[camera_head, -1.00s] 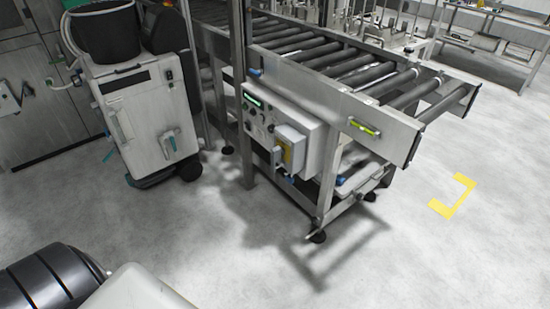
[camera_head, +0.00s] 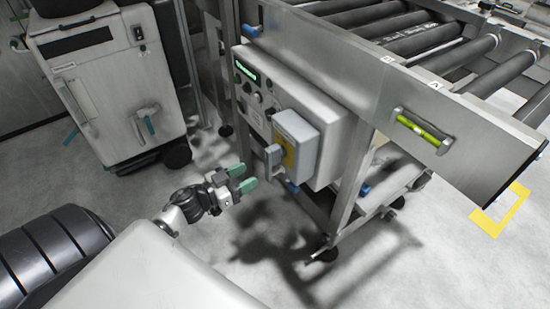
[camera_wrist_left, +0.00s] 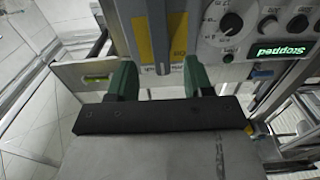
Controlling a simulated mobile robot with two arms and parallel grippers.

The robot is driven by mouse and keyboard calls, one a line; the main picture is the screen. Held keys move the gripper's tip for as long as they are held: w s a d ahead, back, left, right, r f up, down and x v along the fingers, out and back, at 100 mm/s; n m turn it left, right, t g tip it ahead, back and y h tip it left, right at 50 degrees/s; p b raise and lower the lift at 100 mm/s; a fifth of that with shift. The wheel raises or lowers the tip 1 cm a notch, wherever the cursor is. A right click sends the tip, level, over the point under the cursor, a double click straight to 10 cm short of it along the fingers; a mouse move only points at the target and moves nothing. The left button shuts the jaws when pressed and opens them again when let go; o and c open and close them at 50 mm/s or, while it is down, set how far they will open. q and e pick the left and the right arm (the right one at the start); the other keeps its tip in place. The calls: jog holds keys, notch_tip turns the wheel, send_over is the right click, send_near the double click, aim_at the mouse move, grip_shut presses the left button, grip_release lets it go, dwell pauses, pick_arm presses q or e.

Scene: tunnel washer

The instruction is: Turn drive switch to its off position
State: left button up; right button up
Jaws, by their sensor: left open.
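A white control box (camera_head: 322,130) on the conveyor's side carries a grey switch housing (camera_head: 300,128) with a yellow plate (camera_head: 289,154) and a grey lever handle (camera_head: 273,160). In the left wrist view the lever (camera_wrist_left: 156,30) stands in front of the yellow plate (camera_wrist_left: 180,35), and a lit display (camera_wrist_left: 282,50) reads "Stopped" upside down. My left gripper (camera_head: 243,178) has green fingertips, open and empty, just left of and below the lever, apart from it. The fingers also show in the wrist view (camera_wrist_left: 160,82). My right gripper is not visible.
A roller conveyor (camera_head: 400,40) with a green level vial (camera_head: 422,130) extends right above the box. A white wheeled machine (camera_head: 105,80) stands at the left. Small knobs (camera_head: 258,98) sit beside the switch housing. Grey floor is open below.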

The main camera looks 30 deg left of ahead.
aim_at(266, 166)
pick_arm(q)
jog(key=b+x, duration=0.1)
jog(key=x, duration=0.8)
jog(key=shift+w+d, duration=0.1)
jog(key=shift+w, duration=0.1)
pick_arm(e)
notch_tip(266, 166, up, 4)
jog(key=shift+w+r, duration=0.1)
pick_arm(q)
grip_shut()
